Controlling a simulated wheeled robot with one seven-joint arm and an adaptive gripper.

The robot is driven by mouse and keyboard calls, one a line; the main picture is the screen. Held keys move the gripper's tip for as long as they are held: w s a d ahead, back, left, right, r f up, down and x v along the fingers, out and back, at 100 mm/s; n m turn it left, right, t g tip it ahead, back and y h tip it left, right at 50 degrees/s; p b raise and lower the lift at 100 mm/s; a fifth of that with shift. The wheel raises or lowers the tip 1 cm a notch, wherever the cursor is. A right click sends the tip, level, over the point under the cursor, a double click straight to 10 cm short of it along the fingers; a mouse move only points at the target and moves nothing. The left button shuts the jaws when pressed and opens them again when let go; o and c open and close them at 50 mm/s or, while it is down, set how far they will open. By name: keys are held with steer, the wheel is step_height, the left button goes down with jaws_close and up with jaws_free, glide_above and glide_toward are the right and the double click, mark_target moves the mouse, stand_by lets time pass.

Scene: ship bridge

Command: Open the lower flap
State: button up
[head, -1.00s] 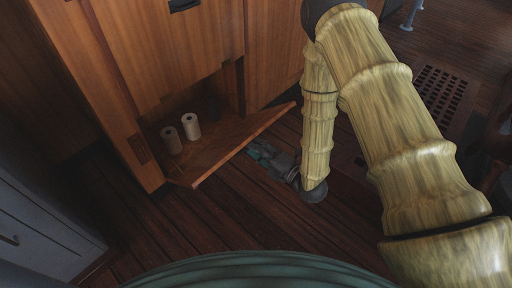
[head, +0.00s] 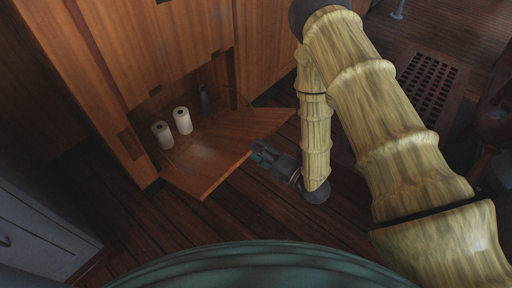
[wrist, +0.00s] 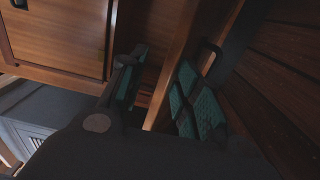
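The lower flap (head: 215,150) is a wooden panel folded outward at the base of the cabinet, opened well down. My gripper (head: 262,154) is low beside the flap's outer right edge in the head view. In the wrist view, my gripper (wrist: 160,95) has its two green-padded fingers apart. A wooden edge, apparently the flap's (wrist: 178,65), runs through the gap between them. A dark handle (wrist: 211,56) shows close to the right finger. I cannot tell whether either finger touches the flap or handle.
Two pale rolls (head: 182,121) and a dark bottle-like object (head: 204,99) stand in the opened compartment. The upper cabinet door (head: 150,50) is closed. A grey cabinet (head: 45,225) stands at the lower left. Dark plank floor (head: 235,215) is clear before the flap.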

steer(key=s+d+f, duration=0.4)
steer(key=shift+s+d+f+b, duration=0.15)
steer(key=shift+s+d+b, duration=0.2)
steer(key=shift+b, duration=0.1)
stand_by(0.8)
steer(key=shift+p, duration=0.4)
stand_by(0.5)
